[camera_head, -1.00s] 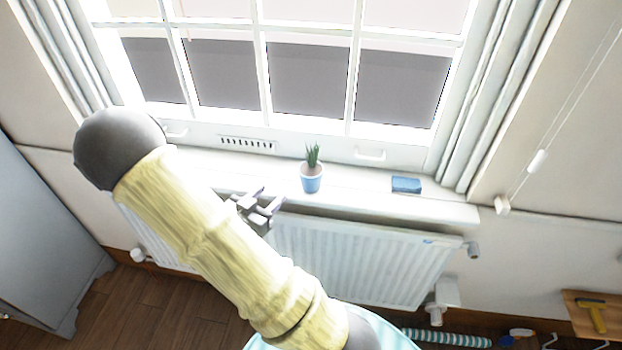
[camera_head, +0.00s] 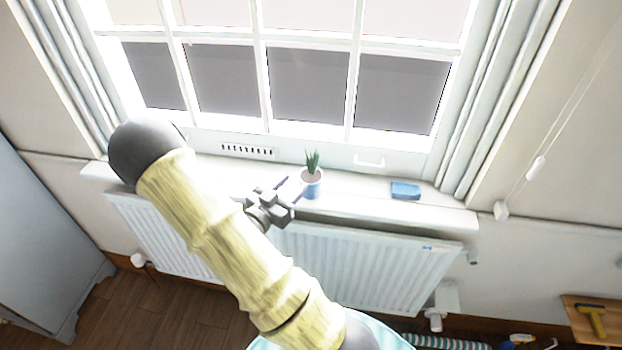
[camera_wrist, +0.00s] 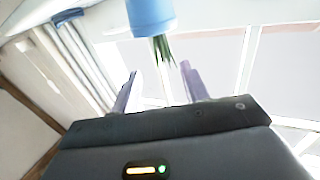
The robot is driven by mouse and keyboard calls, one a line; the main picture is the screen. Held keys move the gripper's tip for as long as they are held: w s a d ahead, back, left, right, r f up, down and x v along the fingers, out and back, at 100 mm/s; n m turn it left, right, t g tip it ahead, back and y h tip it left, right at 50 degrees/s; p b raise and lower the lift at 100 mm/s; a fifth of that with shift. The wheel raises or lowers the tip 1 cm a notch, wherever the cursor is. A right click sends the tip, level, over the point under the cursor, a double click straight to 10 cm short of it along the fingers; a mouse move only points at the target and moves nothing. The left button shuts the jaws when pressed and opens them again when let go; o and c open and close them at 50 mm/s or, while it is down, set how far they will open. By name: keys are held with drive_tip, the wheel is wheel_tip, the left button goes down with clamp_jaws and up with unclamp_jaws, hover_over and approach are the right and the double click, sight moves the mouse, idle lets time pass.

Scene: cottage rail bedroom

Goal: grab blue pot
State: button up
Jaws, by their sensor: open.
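The blue pot (camera_head: 311,187) stands upright on the white windowsill, with a pale upper part and a spiky green plant in it. My gripper (camera_head: 293,186) is open at the sill's front edge, just left of the pot in the head view. One finger overlaps the pot's left side there; I cannot tell whether it touches. In the wrist view the pot (camera_wrist: 152,16) appears upside down at the top edge, partly cut off. The two fingers of my gripper (camera_wrist: 157,80) are spread apart, with the plant's leaves beyond and between their tips and nothing held.
A blue box-like item (camera_head: 405,190) lies on the windowsill (camera_head: 360,195) right of the pot. The window is behind the sill and a white radiator (camera_head: 350,265) below it. A blind cord (camera_head: 535,168) hangs at the right. The sill between pot and blue item is clear.

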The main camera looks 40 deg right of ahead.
sight(310, 163)
drive_tip(key=p+x, duration=0.1)
drive_tip(key=x, duration=0.4)
drive_tip(key=shift+w+d, duration=0.1)
drive_tip(key=shift+d, duration=0.1)
drive_tip(key=p+x, duration=0.1)
drive_tip(key=x, duration=0.1)
drive_tip(key=r+p+x, duration=0.1)
drive_tip(key=x, duration=0.1)
drive_tip(key=shift+w+d, duration=0.25)
drive_tip(key=shift+d, duration=0.1)
drive_tip(key=shift+w+d+f, duration=0.1)
drive_tip(key=shift+d, duration=0.1)
clamp_jaws()
